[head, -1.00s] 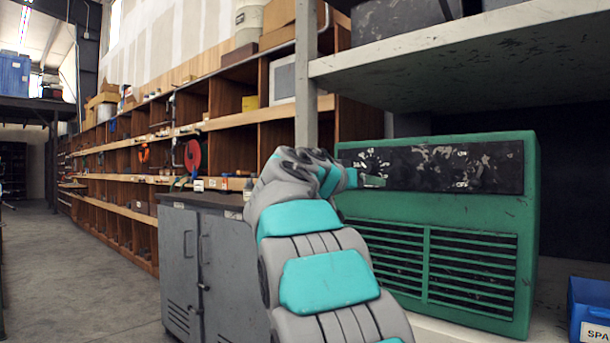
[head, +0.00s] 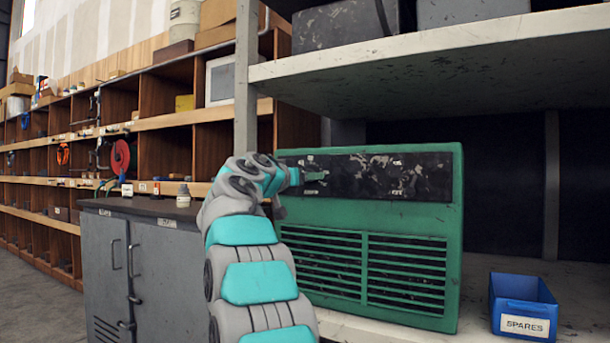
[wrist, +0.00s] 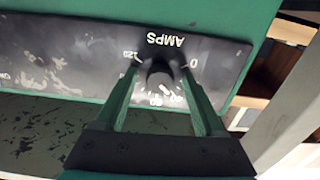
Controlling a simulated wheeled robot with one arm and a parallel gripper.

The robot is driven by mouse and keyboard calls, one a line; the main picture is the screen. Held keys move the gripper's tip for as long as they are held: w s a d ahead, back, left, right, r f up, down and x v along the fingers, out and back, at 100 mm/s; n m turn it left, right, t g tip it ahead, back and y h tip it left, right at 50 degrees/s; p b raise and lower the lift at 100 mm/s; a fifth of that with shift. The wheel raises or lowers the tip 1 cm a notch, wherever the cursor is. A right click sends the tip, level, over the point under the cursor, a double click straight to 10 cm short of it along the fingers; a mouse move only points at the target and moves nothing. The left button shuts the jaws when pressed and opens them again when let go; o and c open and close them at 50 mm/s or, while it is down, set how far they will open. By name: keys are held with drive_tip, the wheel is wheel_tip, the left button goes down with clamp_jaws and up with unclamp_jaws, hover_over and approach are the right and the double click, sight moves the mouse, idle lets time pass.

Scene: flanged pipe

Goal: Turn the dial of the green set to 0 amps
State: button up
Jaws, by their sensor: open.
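The green set (head: 365,235) stands on a pale shelf, with a worn black panel (head: 400,177) across its top front and slatted vents below. In the wrist view the black dial (wrist: 160,74) shows upside down on that panel, with "AMPS" beside it and a scale running from 0 to 120. The "0" is on the right of the dial in that view. Where the dial's pointer stands I cannot tell. My gripper (wrist: 163,72) is open, its two green fingers on either side of the dial; contact is unclear. In the head view my gripper (head: 314,176) is at the panel's left end and hides the dial.
A blue bin marked SPARES (head: 524,308) sits on the shelf to the right of the set. A grey cabinet (head: 165,270) stands to the left, with a small pale bottle (head: 183,196) on top. The upper shelf (head: 430,65) overhangs the set.

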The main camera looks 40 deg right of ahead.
clamp_jaws()
idle(0.6)
